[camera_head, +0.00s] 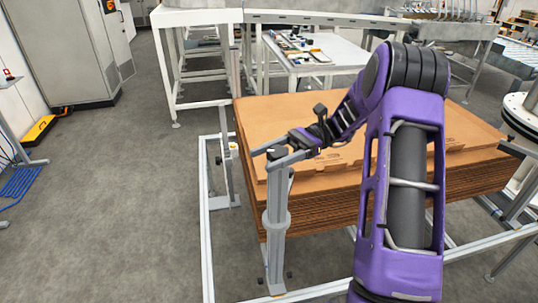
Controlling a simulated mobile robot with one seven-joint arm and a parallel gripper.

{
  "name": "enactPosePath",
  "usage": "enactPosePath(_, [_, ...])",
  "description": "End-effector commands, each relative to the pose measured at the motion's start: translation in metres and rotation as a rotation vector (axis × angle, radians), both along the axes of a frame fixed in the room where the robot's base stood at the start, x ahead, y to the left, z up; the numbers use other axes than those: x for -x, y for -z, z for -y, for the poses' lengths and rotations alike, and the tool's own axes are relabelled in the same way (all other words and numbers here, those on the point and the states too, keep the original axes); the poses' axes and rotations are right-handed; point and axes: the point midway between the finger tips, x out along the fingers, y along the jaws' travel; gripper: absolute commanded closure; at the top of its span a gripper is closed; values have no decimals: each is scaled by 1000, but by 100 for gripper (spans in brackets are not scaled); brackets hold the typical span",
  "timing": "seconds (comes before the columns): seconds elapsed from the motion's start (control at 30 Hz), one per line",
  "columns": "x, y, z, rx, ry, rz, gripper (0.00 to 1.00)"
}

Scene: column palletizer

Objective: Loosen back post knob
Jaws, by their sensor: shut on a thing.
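My gripper (279,155) is at the top of a grey upright post (277,215) at the near left corner of the cardboard stack. Its two grey fingers point left and lie across the post top. They are shut on a small dark knob there, which is mostly hidden between them. A second, thinner post (225,172) stands farther back along the left side of the stack, with a small yellow and white part near its top. My gripper is apart from that post.
A tall stack of brown cardboard sheets (335,192) fills the middle, beside my forearm. A pale metal frame (206,240) runs around it at floor level. A white table (325,57) with small parts stands behind.

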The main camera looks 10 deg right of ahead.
Motion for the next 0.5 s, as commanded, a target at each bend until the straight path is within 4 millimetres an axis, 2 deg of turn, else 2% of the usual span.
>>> enactPosePath(0.33, [0,0,0,-1,-2,1,91])
enactPosePath(0.37, [0,0,0,-1,-2,1,32])
enactPosePath(0.5, [0,0,0,-1,-2,1,7])
